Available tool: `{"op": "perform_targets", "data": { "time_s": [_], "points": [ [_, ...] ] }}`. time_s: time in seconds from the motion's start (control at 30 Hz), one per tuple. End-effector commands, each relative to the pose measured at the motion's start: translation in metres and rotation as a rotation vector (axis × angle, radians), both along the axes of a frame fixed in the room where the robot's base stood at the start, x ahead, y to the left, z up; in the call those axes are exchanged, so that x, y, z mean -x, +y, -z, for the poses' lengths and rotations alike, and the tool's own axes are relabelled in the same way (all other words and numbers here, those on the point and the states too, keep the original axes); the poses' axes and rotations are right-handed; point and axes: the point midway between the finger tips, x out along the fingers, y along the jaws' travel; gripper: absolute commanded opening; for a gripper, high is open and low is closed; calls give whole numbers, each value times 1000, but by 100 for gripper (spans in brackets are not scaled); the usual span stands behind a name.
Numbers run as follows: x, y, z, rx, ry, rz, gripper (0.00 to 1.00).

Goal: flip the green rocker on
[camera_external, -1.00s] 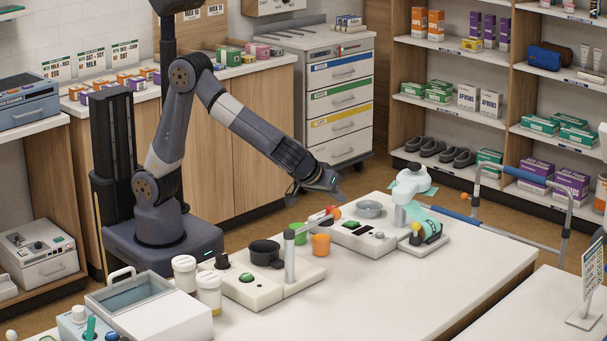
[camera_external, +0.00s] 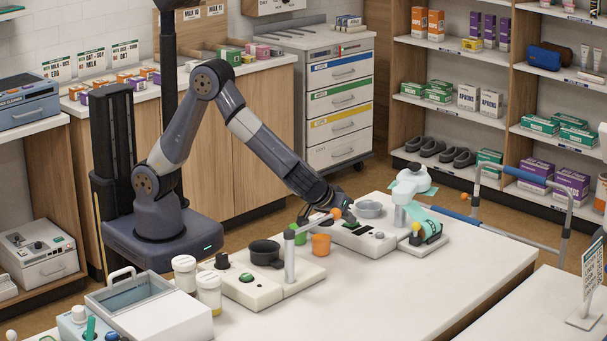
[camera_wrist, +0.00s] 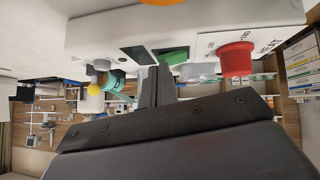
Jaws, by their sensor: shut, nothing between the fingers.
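The green rocker (camera_external: 352,225) sits on top of a white control unit (camera_external: 345,237) on the table. In the wrist view the rocker (camera_wrist: 172,56) is just beyond my fingertips, partly hidden by them. My gripper (camera_wrist: 155,72) is shut and empty, its two dark fingers together. In the external view my gripper (camera_external: 345,207) is low over the left end of the unit, close to the rocker. I cannot tell whether it touches the rocker, or which way the rocker is tipped.
A red knob (camera_wrist: 236,58) and a dark panel (camera_wrist: 138,56) flank the rocker. A grey post with a lever (camera_external: 290,255) stands in front, beside orange (camera_external: 320,244) and green cups.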

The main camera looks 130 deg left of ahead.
Motion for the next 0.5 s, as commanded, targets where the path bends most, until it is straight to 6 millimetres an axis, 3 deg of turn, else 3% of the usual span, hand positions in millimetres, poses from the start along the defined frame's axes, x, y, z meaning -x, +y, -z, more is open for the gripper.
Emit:
{"op": "perform_targets", "data": {
  "time_s": [0.3,0.5],
  "points": [
    [-6,0,16,-3,105,-2,0],
    [-4,1,9,-2,103,-2,0]
  ]
}}
